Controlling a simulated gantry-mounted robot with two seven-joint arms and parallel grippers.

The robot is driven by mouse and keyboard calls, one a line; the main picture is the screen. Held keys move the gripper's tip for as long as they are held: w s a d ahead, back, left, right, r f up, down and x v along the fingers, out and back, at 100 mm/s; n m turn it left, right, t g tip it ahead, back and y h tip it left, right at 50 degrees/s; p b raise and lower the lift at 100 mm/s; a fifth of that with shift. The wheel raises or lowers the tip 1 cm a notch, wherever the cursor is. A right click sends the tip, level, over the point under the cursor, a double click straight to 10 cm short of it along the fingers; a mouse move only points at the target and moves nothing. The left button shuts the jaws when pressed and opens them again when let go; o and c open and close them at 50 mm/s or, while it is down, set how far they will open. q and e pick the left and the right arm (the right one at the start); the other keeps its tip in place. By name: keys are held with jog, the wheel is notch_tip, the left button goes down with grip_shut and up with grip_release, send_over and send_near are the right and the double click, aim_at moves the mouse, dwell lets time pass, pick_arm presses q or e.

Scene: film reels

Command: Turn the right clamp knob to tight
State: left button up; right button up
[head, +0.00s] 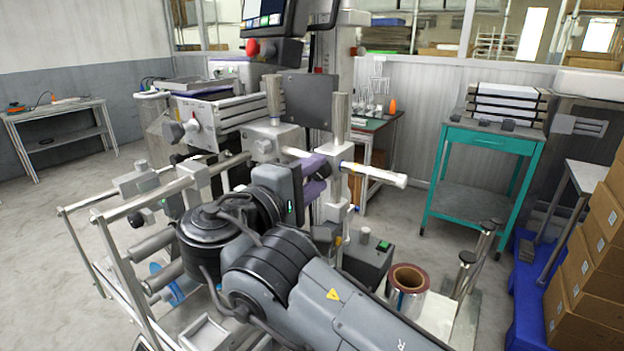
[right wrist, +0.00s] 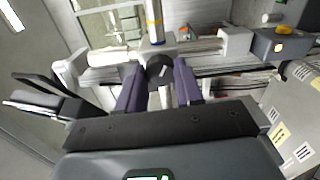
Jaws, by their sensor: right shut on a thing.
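My right gripper (head: 322,174) is at the machine's right side in the head view, its purple fingers reaching to a bracket on the cross rail. In the right wrist view the two purple fingers (right wrist: 160,82) stand on either side of a round black clamp knob (right wrist: 159,68) with a pale mark on its face. The gripper is shut on this knob. The knob sits on a light metal block on the rail; in the head view the gripper hides it. My left gripper is not in view.
A white roller (head: 374,174) sticks out to the right just beyond the gripper. A grey box with a green button (head: 382,246) and a brown film reel (head: 407,285) are below. A teal trolley (head: 484,140) and cardboard boxes (head: 590,260) stand at right. Open floor lies between.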

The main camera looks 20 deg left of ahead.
dwell(0.3)
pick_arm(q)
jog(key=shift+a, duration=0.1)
pick_arm(e)
jog(key=o, duration=1)
jog(key=shift+o, duration=0.2)
jog(key=shift+s, duration=0.1)
